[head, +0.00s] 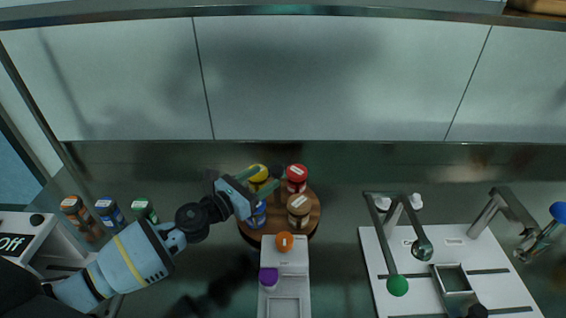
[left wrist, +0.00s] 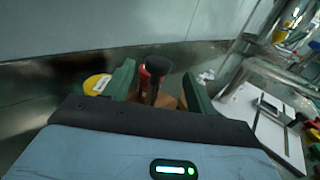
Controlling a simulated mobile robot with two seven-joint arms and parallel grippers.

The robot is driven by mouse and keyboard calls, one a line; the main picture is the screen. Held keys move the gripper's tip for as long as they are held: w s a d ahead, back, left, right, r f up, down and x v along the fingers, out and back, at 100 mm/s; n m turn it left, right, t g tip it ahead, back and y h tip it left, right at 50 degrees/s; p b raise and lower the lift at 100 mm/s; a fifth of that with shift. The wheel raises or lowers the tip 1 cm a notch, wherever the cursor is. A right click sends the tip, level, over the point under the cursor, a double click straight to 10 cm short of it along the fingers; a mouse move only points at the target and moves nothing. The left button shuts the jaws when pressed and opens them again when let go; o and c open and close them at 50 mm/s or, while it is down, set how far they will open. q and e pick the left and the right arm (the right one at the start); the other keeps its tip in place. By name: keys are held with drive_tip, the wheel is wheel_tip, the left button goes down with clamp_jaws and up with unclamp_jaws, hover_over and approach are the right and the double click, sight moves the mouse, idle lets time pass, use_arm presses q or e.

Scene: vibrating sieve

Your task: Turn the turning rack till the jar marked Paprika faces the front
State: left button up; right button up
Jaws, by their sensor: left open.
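The turning rack (head: 313,220) is a round wooden disc in the middle of the head view. It carries a jar with a yellow lid (head: 258,171) at the back left, a red-lidded jar (head: 297,173) at the back right, a tan-lidded jar (head: 299,205) at the front right and a blue jar (head: 257,213) at the front left. The labels are too small to read. My left gripper (head: 268,177) is open over the rack, its green fingers beside the dark centre post (head: 279,172). In the left wrist view, the post (left wrist: 152,88) and red jar show between the fingers.
A pale block with an orange knob (head: 284,241) and a purple knob (head: 268,277) stands just in front of the rack. Several jars (head: 109,212) stand at the left. A white board with metal fixtures (head: 380,275) is at the right. A wall rises behind.

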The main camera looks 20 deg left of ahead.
sight(282, 167)
use_arm(q)
drive_tip(key=x, duration=0.7)
drive_tip(key=shift+w+d, duration=0.15)
drive_tip(key=shift+w, duration=0.2)
drive_tip(key=shift+f, duration=0.1)
clamp_jaws()
